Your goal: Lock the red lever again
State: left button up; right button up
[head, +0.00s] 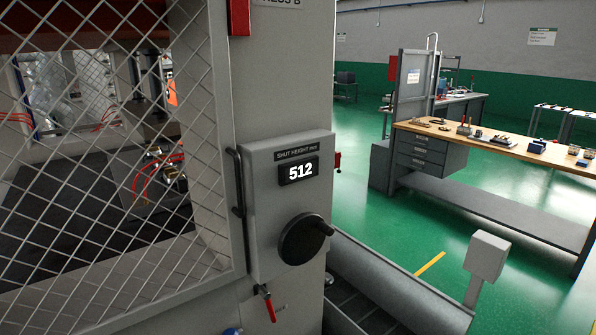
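A small red lever (270,309) sits low on the grey press housing, below the shut height panel. Its red handle hangs down, tilted slightly to the right, from a metal pivot with a dark end piece sticking out to the upper left. Above it on the panel (262,210) is a black round handwheel (303,240) with a crank knob at its right. The display (298,171) above the wheel reads 512. Neither of my grippers is in view.
A mesh guard door (110,200) with a dark vertical handle (238,182) fills the left. A grey chute (400,285) runs along the lower right of the press. A grey pedestal box (487,257) and a workbench (500,142) stand further right, with open green floor between.

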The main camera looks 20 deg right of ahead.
aim_at(262, 289)
jog(key=k+j+u, duration=0.5)
jog(key=k+j, duration=0.15)
jog(key=j, duration=0.25)
